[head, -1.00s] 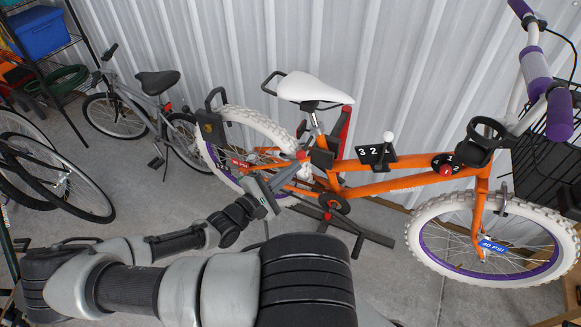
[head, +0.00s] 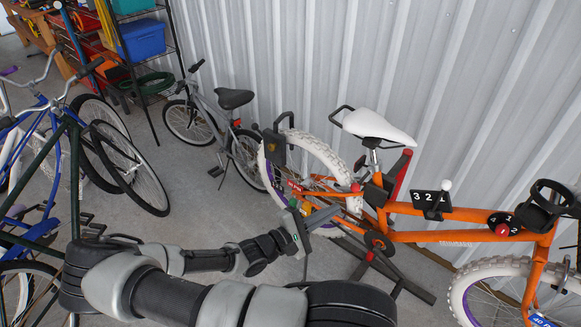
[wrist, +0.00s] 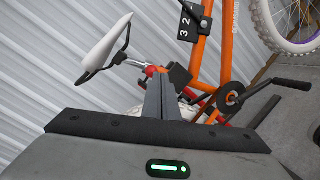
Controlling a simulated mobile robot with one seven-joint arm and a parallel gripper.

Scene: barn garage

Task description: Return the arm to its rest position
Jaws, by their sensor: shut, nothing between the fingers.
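My gripper (head: 334,212) is shut and empty in the head view, at the end of my bent arm. It is held in front of the orange bike (head: 440,236), near that bike's rear wheel and crank. In the wrist view my gripper (wrist: 159,92) shows its two fingers together, pointing toward the bike's frame (wrist: 228,45) and white saddle (wrist: 100,50). I cannot tell whether the fingertips touch the bike; nothing is held between them.
The orange bike stands against the corrugated wall (head: 300,70). A grey bike (head: 213,115) stands behind. Blue and dark bikes (head: 60,190) crowd the left. A shelf with a blue bin (head: 142,40) is at the back left. Grey floor (head: 190,190) between them is open.

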